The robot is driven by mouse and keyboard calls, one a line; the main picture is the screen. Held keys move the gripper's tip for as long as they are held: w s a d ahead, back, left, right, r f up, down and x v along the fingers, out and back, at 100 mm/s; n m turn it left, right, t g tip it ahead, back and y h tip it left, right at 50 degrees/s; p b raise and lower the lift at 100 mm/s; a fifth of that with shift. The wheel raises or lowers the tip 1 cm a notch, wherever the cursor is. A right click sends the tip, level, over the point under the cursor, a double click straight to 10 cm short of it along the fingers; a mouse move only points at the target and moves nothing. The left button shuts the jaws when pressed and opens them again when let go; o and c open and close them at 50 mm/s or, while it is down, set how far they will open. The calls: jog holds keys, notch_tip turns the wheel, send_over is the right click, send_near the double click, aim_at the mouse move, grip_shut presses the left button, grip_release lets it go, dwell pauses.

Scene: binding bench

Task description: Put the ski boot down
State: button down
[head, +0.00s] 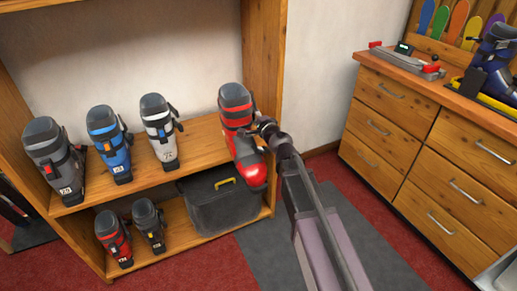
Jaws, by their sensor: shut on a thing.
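A red ski boot (248,160) with black straps and a dark grey liner is at the right end of the wooden rack's upper shelf. It stands about upright, with its toe toward the shelf's front edge. My gripper (262,126) is shut on this boot at its upper right side. My arm reaches in from the lower right and hides part of the boot's right side. I cannot tell whether the boot's sole touches the upper shelf (198,150) or hangs just above it.
Grey, blue and white boots (160,130) stand to the left on the same shelf. Below are two smaller boots (113,238) and a dark bin (220,200). The rack's right post (264,55) is close behind my gripper. A drawer bench (420,140) stands at right.

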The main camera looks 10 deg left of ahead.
jog(key=shift+d, duration=0.15)
jog(key=d, duration=0.6)
jog(key=shift+w+d, duration=0.2)
dwell(0.3)
jog(key=w+a, duration=0.1)
jog(key=w, duration=0.4)
jog(key=w+a+f+b, duration=0.1)
jog(key=w+a, duration=0.1)
jog(key=w, duration=0.3)
jog(key=w+a, duration=0.1)
jog(key=w, duration=0.4)
jog(key=shift+w+a+f, duration=0.2)
jog(key=shift+f, duration=0.05)
jog(key=shift+f+b, duration=0.2)
jog(key=shift+b, duration=0.2)
jog(key=shift+f+b, duration=1.6)
jog(key=shift+c, duration=1.8)
grip_release()
jog(key=shift+r, duration=0.1)
